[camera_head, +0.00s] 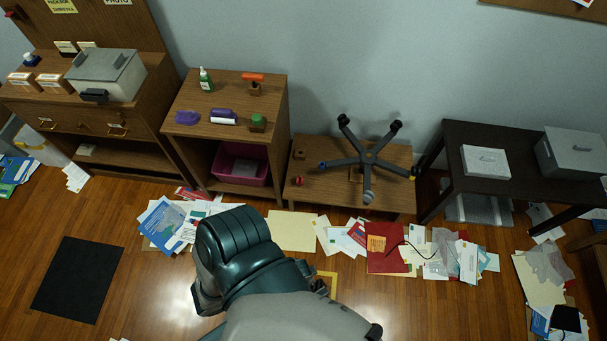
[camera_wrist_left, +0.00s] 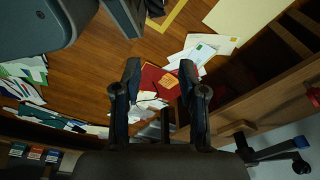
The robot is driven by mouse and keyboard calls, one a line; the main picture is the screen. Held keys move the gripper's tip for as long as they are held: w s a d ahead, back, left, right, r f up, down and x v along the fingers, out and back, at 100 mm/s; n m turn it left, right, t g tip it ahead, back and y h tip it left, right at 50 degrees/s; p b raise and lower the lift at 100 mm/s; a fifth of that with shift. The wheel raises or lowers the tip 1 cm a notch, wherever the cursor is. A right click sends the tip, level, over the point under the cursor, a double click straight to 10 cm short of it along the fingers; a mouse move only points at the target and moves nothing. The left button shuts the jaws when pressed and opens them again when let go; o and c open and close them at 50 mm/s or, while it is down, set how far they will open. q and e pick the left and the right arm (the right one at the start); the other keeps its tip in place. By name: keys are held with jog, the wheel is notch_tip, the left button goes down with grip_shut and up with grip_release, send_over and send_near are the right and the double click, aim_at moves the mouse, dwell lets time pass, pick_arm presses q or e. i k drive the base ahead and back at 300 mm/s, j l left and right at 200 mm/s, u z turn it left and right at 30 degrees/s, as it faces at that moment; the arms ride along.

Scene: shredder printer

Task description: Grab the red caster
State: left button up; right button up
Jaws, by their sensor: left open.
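A small red caster (camera_head: 299,181) sits at the front left of the low wooden table (camera_head: 310,199). Beside it, an upturned five-legged chair base (camera_head: 370,158) rests on that table; its leg tips include blue, yellow and grey ones. In the left wrist view, my left gripper (camera_wrist_left: 159,70) is open and empty, its two dark fingers apart above the paper-strewn floor. A red piece, apparently the caster (camera_wrist_left: 313,97), shows at the right edge of that view, well to the side of the fingers. My right gripper is not in view.
A wooden cabinet (camera_head: 273,135) with bottles on top stands left of the low table; a dark table (camera_head: 461,135) stands right. Papers and a red folder (camera_head: 386,262) litter the floor before them. In the left wrist view, a chair leg (camera_wrist_left: 280,147) is at lower right.

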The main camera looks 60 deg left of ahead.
aim_at(298, 181)
jog(key=u, duration=1.85)
